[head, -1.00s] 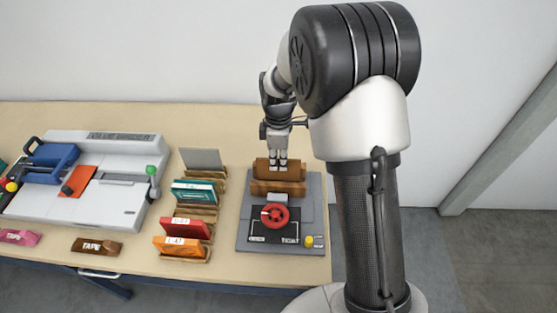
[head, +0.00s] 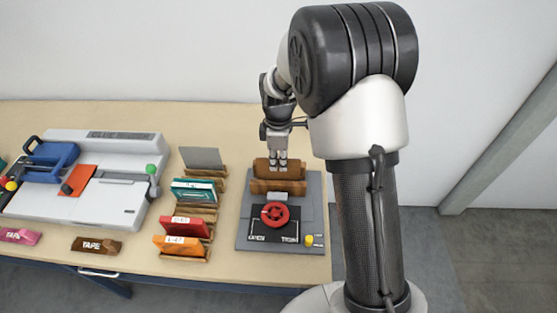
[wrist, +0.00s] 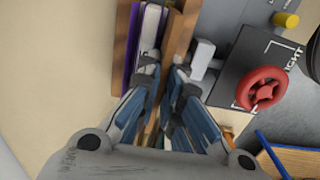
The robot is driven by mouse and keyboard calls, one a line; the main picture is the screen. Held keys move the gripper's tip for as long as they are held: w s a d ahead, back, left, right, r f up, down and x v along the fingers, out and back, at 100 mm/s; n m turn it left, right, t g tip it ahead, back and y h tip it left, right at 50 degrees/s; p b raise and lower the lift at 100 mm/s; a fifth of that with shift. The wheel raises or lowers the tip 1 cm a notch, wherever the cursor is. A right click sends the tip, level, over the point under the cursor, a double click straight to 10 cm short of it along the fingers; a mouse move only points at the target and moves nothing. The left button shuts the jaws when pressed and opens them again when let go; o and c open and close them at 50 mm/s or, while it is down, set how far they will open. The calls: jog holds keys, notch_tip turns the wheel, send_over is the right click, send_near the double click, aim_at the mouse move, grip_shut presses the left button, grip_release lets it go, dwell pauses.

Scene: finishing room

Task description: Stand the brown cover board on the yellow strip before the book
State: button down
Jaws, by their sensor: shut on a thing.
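My gripper (head: 278,165) reaches down into the grey press (head: 245,225) at the right end of the table. In the wrist view its fingers (wrist: 164,68) are shut on the brown cover board (wrist: 172,38), which stands on edge. A purple-covered book (wrist: 134,40) with pale pages stands just left of the board in that view. A wooden jaw (wrist: 122,40) is beyond the book, and another wooden jaw (head: 278,188) is at the front in the head view. The yellow strip is not visible, and the board's lower edge is hidden.
The press has a red handwheel (head: 275,214) and a yellow knob (head: 309,240). Left of it, wooden racks hold grey (head: 201,158), teal (head: 193,191), red (head: 185,227) and orange (head: 180,244) pieces. Tape blocks lie in front.

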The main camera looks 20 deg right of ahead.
jog(key=shift+f, duration=0.2)
jog(key=c, duration=2)
grip_release()
jog(key=shift+c, duration=0.2)
jog(key=shift+r+p, duration=4.15)
jog(key=shift+r, duration=1.3)
